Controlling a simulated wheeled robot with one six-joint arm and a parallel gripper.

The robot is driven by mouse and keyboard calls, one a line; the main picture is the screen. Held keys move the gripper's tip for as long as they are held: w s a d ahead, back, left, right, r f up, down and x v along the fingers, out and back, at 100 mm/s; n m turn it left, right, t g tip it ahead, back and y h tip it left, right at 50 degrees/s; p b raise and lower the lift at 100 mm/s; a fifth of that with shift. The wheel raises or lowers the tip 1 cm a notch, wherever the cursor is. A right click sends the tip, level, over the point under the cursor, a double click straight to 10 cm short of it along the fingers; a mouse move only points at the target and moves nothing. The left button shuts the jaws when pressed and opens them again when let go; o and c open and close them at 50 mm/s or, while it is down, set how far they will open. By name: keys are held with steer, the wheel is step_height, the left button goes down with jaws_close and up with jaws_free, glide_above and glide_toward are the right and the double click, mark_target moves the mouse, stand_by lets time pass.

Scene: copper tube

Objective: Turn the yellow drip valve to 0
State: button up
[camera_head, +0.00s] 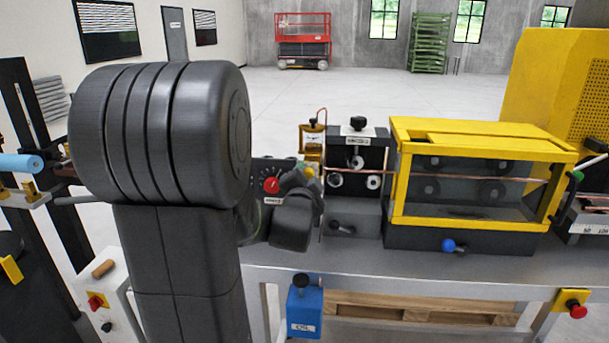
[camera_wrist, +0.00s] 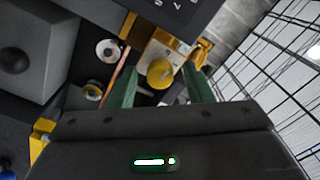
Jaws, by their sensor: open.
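The yellow drip valve knob (camera_wrist: 160,73) is round and sits in front of a pale plate on a yellow block in the wrist view. My gripper (camera_wrist: 161,76) is open, with one green finger on each side of the knob. Gaps show between the fingers and the knob, so I see no grip on it. In the head view my gripper (camera_head: 306,184) is partly hidden behind my own arm, near the yellow bracket (camera_head: 313,143). The valve's scale and setting cannot be read.
A copper tube (camera_wrist: 121,68) runs close beside the left finger, near white rollers (camera_wrist: 108,50). In the head view, a panel with a red knob (camera_head: 271,185) is left of my gripper. A roller unit (camera_head: 357,153) and yellow-framed housing (camera_head: 480,180) stand to the right.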

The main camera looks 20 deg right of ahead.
steer(key=shift+w+d, duration=0.15)
steer(key=shift+w, duration=0.05)
steer(key=c, duration=1)
steer(key=shift+f, duration=0.1)
steer(key=shift+b, duration=0.65)
steer(key=n+b, duration=0.1)
steer(key=b, duration=0.1)
steer(key=shift+n+b, duration=0.35)
steer(key=shift+n, duration=0.05)
